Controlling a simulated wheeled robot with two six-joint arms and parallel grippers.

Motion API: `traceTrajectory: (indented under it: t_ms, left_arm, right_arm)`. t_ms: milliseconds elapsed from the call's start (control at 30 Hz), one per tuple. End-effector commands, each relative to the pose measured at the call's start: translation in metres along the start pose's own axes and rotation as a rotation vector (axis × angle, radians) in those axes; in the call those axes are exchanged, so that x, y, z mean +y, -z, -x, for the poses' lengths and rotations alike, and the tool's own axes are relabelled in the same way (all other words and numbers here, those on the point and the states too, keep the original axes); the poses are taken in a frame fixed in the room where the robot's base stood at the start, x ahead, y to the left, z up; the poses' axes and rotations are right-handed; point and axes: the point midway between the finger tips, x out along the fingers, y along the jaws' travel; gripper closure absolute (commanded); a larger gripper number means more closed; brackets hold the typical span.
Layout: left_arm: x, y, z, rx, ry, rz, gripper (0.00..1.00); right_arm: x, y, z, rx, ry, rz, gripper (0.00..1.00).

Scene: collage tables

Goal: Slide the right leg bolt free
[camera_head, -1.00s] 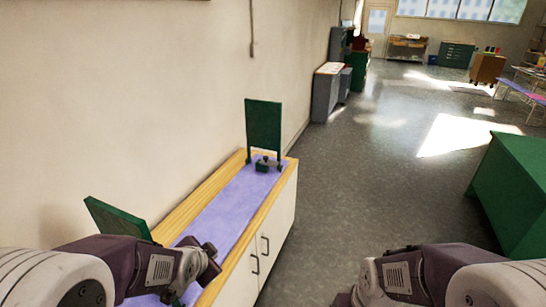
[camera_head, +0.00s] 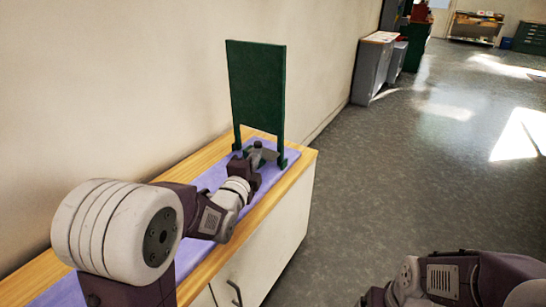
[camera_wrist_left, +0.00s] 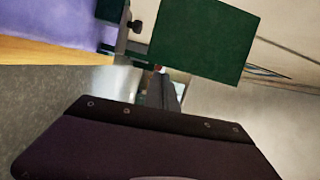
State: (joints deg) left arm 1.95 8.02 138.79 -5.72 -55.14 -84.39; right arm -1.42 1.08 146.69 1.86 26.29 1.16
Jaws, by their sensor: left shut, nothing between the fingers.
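A dark green panel (camera_head: 257,90) stands upright on two legs on the lilac strip of the cabinet top. Its right leg (camera_head: 282,151) ends in a small dark foot fitting, where the bolt itself is too small to make out. My left gripper (camera_head: 262,154) is shut and empty in front of the panel, between the two legs and a little left of the right one. In the left wrist view the panel (camera_wrist_left: 203,38) fills the upper middle, with a dark knob (camera_wrist_left: 135,27) beside it. The gripper's fingers (camera_wrist_left: 163,90) point toward the panel's lower edge. My right gripper's fingers are out of view.
The wooden-edged cabinet (camera_head: 282,230) runs along the wall (camera_head: 120,90), close behind the panel. Open grey floor (camera_head: 400,170) lies to the right. Grey cabinets (camera_head: 375,68) stand further back along the wall.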

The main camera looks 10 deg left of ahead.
Motion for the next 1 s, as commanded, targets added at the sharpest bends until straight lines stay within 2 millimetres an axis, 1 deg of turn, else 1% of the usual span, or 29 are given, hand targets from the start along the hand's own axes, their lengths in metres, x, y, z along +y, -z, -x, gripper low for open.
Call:
traceTrajectory:
  t_ms: [33,100,200,300,400,667,767,867,1000]
  left_arm:
    - [0.025,-0.003,-0.001,-0.003,-0.003,0.001,1.00]
    - [0.040,-0.005,-0.002,-0.006,-0.007,0.001,1.00]
    - [0.057,-0.007,-0.003,-0.010,-0.012,0.002,1.00]
    - [0.067,-0.009,-0.003,-0.012,-0.014,0.003,1.00]
    - [0.069,-0.009,-0.003,-0.013,-0.014,0.003,1.00]
    - [0.067,-0.009,-0.003,-0.013,-0.014,0.003,1.00]
    - [0.067,-0.009,-0.006,-0.013,-0.015,0.003,1.00]
    - [0.068,-0.009,-0.018,-0.013,-0.013,0.003,1.00]
    - [0.070,-0.009,-0.047,-0.012,-0.013,0.003,1.00]
  right_arm:
    - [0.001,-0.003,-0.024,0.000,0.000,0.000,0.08]
    - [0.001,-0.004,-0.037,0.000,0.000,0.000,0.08]
    - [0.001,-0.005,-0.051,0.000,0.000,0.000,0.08]
    - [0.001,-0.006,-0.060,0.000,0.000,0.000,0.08]
    - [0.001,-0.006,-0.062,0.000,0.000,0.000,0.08]
    - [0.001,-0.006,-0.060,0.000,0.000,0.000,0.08]
    - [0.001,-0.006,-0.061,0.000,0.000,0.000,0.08]
    - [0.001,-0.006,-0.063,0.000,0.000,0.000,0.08]
    - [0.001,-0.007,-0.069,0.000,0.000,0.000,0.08]
